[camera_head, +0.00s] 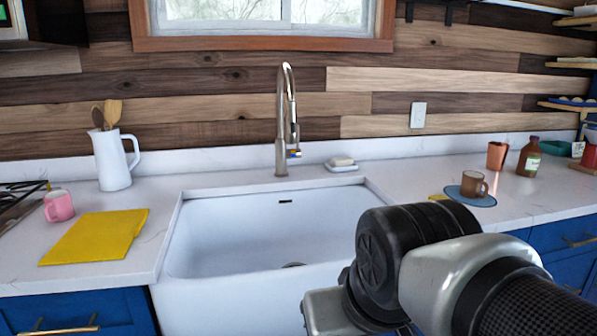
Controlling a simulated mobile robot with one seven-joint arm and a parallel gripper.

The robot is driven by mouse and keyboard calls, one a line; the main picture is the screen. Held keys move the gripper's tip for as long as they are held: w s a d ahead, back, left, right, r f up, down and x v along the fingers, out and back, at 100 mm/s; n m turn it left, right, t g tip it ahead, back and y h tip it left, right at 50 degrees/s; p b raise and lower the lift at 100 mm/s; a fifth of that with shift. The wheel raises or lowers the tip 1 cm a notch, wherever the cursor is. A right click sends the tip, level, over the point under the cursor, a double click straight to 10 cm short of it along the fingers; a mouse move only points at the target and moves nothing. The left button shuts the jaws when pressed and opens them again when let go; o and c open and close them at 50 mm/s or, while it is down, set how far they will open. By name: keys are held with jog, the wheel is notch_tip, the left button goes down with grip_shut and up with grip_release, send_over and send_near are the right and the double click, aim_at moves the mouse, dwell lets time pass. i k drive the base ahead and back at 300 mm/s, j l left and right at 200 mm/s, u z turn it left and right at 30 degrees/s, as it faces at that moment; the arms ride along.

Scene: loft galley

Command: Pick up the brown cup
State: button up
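A brown cup (473,184) stands upright on a round blue mat (487,199) on the counter, right of the sink. Its handle points right. My arm reaches in from the lower right, in front of the sink's right side and below the cup in the picture. My gripper's fingers do not show in the head view, so what they hold is hidden. The arm links do not cover the cup.
A copper-coloured tumbler (496,156) and a brown bottle (529,158) stand behind the cup. A soap dish (342,166) and faucet (282,130) are by the sink (230,235). A pink mug (58,207), yellow cloth (95,237) and white pitcher (112,163) are left.

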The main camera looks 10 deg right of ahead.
aim_at(472, 182)
jog(key=z, duration=1.4)
jog(key=i+l+u, duration=0.3)
jog(key=i+l, duration=0.15)
jog(key=i+l+u, duration=0.3)
jog(key=l, duration=0.3)
jog(key=i, duration=0.1)
